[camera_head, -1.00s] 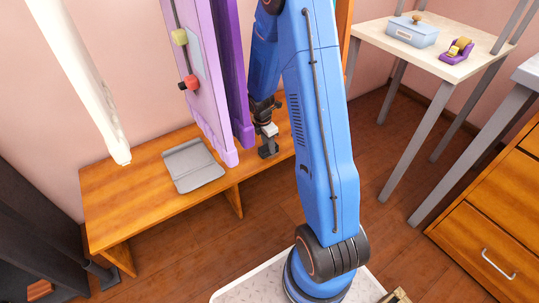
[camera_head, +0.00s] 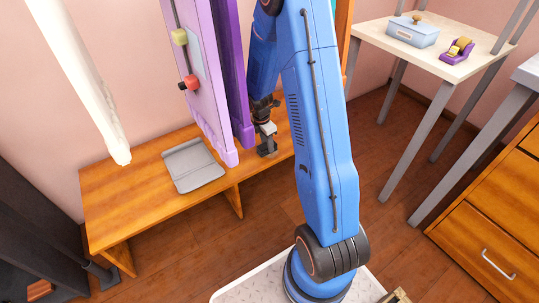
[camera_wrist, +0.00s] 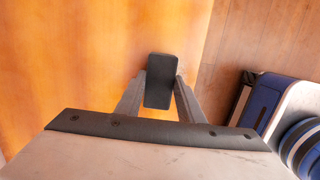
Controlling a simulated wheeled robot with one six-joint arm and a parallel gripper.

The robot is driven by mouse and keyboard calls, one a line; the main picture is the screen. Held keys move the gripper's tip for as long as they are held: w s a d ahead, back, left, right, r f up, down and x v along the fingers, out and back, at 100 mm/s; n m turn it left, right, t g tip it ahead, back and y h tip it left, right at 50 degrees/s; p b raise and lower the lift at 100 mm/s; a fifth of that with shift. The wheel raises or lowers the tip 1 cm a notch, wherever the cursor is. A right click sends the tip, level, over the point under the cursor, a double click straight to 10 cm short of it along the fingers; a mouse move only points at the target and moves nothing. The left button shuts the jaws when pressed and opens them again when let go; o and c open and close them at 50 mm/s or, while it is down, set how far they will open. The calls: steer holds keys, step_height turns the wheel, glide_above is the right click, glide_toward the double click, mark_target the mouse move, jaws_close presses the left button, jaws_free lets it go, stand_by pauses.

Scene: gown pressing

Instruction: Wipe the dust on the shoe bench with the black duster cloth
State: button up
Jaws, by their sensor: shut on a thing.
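My gripper (camera_head: 267,148) is low over the right part of the wooden shoe bench (camera_head: 128,203), just right of a purple upright panel. In the wrist view my gripper (camera_wrist: 160,95) is shut on the black duster cloth (camera_wrist: 160,72), a small dark rounded block between the fingertips. The orange bench top (camera_wrist: 70,60) lies under it, with the bench edge to its right. I cannot tell whether the cloth touches the wood. No dust can be made out on the bench in either view.
A grey folded tray-like thing (camera_head: 192,165) lies on the bench left of the purple panel (camera_head: 208,90). A white hanging column (camera_head: 85,80) is at the left. A side table (camera_head: 460,70) with a blue box (camera_head: 411,32) stands at the right.

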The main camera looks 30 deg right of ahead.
steer(key=shift+s, duration=0.15)
steer(key=shift+s+d+f, duration=0.1)
steer(key=shift+s, duration=1.05)
steer(key=shift+s+f, duration=0.1)
steer(key=shift+s, duration=1.05)
steer(key=shift+w+r, duration=0.15)
steer(key=shift+r, duration=0.1)
steer(key=shift+w+f, duration=0.15)
steer(key=shift+w, duration=2.1)
